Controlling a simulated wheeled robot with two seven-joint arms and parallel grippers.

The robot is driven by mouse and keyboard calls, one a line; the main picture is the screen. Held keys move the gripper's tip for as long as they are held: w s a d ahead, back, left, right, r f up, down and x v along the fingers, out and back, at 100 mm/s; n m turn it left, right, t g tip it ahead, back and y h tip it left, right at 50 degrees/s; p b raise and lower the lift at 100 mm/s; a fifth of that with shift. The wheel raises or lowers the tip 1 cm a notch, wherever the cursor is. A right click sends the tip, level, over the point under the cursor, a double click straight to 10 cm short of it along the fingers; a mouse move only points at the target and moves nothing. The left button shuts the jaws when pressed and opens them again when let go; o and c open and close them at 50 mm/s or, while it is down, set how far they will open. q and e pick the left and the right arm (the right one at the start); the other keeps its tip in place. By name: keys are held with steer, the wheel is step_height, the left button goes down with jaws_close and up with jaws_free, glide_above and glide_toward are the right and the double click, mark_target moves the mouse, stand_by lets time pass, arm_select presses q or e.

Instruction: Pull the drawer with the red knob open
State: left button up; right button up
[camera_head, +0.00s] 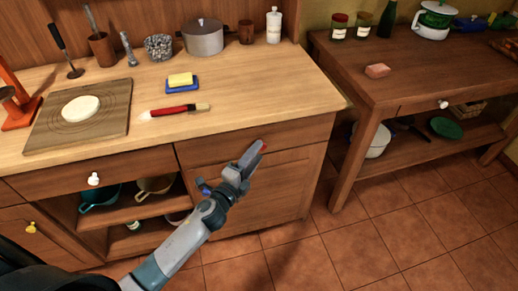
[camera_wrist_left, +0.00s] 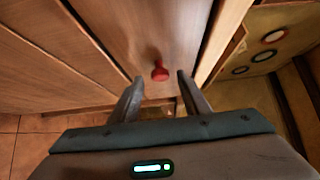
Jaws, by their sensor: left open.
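The drawer with the red knob (camera_head: 215,147) is in the front of the wooden counter, right of centre, and looks shut. The red knob (camera_head: 264,147) shows just past my left gripper's fingertips. In the left wrist view the red knob (camera_wrist_left: 160,71) stands out from the drawer front (camera_wrist_left: 150,30), centred between the two fingers and slightly beyond their tips. My left gripper (camera_head: 255,155) is open and empty in front of the drawer. It partly hides the drawer front in the head view. My right gripper is not in view.
A drawer with a white knob (camera_head: 94,179) is to the left, above open shelves with bowls. A cupboard door (camera_head: 265,195) is below the red-knob drawer. A side table (camera_head: 400,75) stands to the right. Tiled floor (camera_head: 300,250) in front is clear.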

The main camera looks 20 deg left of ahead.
arm_select(q)
steer(key=shift+w+d, duration=0.25)
steer(key=shift+w, duration=1)
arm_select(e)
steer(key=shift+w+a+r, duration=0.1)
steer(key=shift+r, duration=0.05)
arm_select(q)
jaws_close()
steer(key=shift+s+d, duration=0.1)
steer(key=shift+s, duration=0.05)
